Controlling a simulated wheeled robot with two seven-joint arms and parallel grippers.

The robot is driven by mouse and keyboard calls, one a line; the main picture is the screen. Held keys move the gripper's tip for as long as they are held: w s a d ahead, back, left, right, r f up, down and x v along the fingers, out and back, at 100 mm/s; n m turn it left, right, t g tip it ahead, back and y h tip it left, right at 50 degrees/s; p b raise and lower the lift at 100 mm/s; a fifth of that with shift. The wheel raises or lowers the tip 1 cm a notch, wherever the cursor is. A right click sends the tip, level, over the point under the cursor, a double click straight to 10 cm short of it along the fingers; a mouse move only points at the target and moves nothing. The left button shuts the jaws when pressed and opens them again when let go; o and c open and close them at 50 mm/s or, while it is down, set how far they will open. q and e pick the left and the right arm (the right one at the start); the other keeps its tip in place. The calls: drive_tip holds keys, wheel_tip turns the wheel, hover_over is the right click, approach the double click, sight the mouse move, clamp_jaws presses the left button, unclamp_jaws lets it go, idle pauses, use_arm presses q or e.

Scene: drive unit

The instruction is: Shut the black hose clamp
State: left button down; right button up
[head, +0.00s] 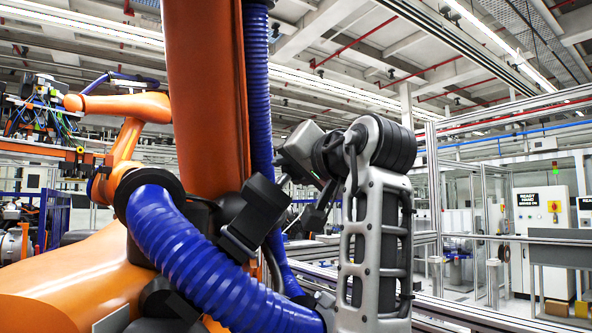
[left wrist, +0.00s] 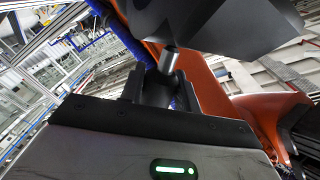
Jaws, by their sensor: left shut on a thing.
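The black hose clamp (head: 262,197) shows in the middle of the head view as dark angular blocks beside the blue corrugated hose and the orange arm. A short grey metal pin sticks out of it. In the left wrist view the clamp (left wrist: 210,22) is a large dark faceted block at the top, and the pin (left wrist: 168,64) points down from it. My left gripper (head: 285,180) reaches the clamp from the upper right and is shut on this pin. In the left wrist view the fingers (left wrist: 158,88) stand on both sides of its lower end. I cannot tell how far the clamp is closed. My right gripper is not in view.
The big orange robot arm (head: 205,100) rises close behind the clamp. A blue corrugated hose (head: 190,250) bends below it, and another runs up the column. A fenced cell with white cabinets (head: 541,220) stands far off at the right.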

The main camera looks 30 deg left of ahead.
use_arm(q)
drive_tip(key=shift+s+a+r, duration=0.15)
drive_tip(key=shift+s+r, duration=0.15)
drive_tip(key=shift+r, duration=0.15)
drive_tip(key=c, duration=1.4)
unclamp_jaws()
drive_tip(key=shift+c, duration=0.2)
drive_tip(key=o, duration=0.4)
drive_tip(key=shift+s, duration=0.1)
drive_tip(key=shift+s+a, duration=0.1)
drive_tip(key=shift+s, duration=0.05)
drive_tip(key=shift+f, duration=0.1)
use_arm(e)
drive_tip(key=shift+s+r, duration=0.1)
use_arm(q)
drive_tip(key=shift+d+f, duration=0.1)
drive_tip(key=shift+d, duration=0.15)
drive_tip(key=b+v, duration=0.3)
drive_tip(key=v, duration=1.2)
drive_tip(key=shift+d+b, duration=0.3)
drive_tip(key=shift+b, duration=0.1)
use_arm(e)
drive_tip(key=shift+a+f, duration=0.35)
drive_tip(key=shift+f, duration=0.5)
